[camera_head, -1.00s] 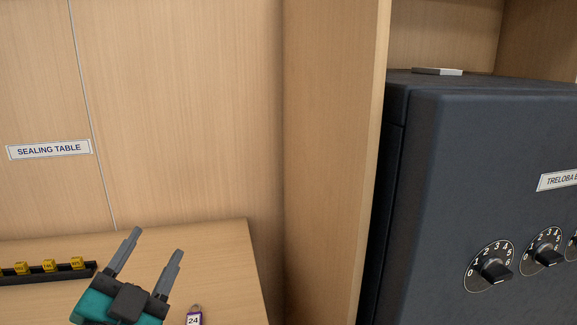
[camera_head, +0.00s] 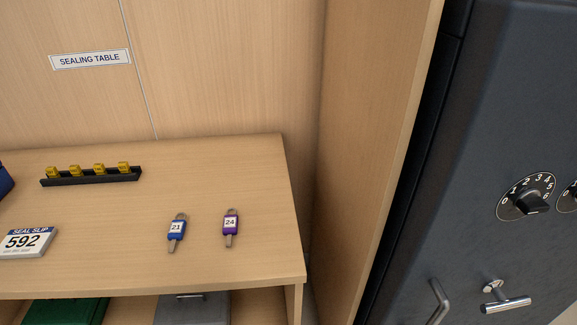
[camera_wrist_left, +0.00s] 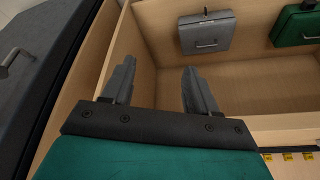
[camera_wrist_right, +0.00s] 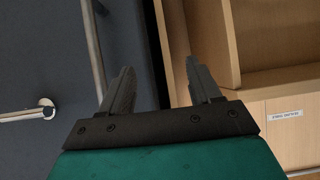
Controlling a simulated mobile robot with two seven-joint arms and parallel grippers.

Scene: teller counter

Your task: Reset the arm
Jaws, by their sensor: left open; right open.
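My left gripper (camera_wrist_left: 160,95) is open and empty in the left wrist view, with the wooden table's lower shelf and a grey box (camera_wrist_left: 208,32) beyond its fingers. My right gripper (camera_wrist_right: 160,90) is open and empty in the right wrist view, between the dark safe (camera_wrist_right: 50,70) and the wooden furniture. Neither gripper shows in the head view.
A black rack (camera_head: 92,177) with several yellow seals stands at the table's back. A seal slip reading 592 (camera_head: 28,242) lies at the left. A green box (camera_head: 62,312) sits on the lower shelf. The safe's handle (camera_head: 506,298) sticks out at the right.

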